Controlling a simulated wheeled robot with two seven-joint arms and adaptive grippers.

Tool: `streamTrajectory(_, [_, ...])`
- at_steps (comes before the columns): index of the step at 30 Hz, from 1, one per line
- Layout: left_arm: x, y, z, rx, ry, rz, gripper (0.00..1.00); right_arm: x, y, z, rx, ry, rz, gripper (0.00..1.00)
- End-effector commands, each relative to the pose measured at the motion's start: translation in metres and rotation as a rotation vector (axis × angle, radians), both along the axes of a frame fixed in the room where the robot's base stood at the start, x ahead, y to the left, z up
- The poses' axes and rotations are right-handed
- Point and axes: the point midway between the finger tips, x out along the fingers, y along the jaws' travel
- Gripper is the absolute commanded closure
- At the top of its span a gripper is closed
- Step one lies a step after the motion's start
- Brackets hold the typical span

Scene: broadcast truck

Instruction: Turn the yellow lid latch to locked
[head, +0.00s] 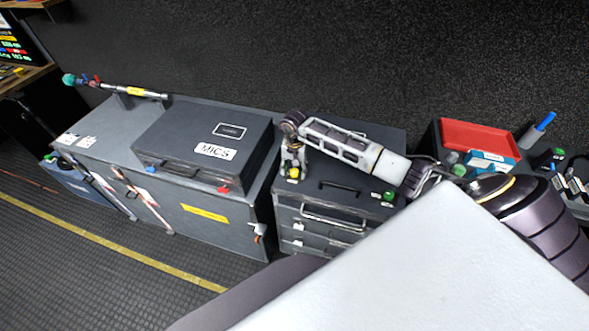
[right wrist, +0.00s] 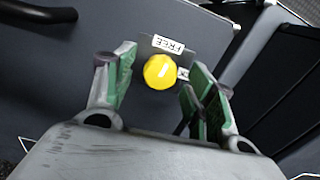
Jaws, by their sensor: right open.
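The yellow lid latch (right wrist: 160,72) shows as a round knob with a pale stripe on top, on a dark plate. A white label reading FREE (right wrist: 169,45) is beside it; a second small label (right wrist: 183,75) is partly hidden by a finger. In the head view the yellow latch (head: 294,173) is a small spot on the grey drawer case's top (head: 335,170). My right gripper (head: 293,157) is above it, pointing down. In the right wrist view its two green-padded fingers are open, one either side of the knob, with gaps. My left gripper is out of view.
Left of the drawer case is a dark case marked MICS (head: 205,145) on a long grey chest (head: 100,120). A black handle (head: 340,186) and a green knob (head: 388,196) are near the latch. A red tray (head: 480,135) is at the right.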

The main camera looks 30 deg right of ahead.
Motion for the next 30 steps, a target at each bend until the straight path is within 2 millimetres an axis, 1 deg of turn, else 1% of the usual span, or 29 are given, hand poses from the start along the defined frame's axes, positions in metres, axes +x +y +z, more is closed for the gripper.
streamTrajectory(4, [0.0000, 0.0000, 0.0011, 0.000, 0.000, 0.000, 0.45, -0.0001, 0.0004, -0.0056, 0.001, -0.001, 0.000, 0.45])
streamTrajectory(13, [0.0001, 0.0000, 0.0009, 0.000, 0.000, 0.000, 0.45, -0.0001, 0.0003, -0.0067, 0.000, 0.000, 0.000, 0.45])
streamTrajectory(24, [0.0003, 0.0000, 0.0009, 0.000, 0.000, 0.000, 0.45, -0.0001, 0.0002, -0.0064, 0.000, 0.000, 0.000, 0.92])
streamTrajectory(30, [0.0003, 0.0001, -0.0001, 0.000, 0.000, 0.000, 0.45, -0.0001, -0.0001, -0.0065, -0.001, -0.001, -0.004, 0.92])
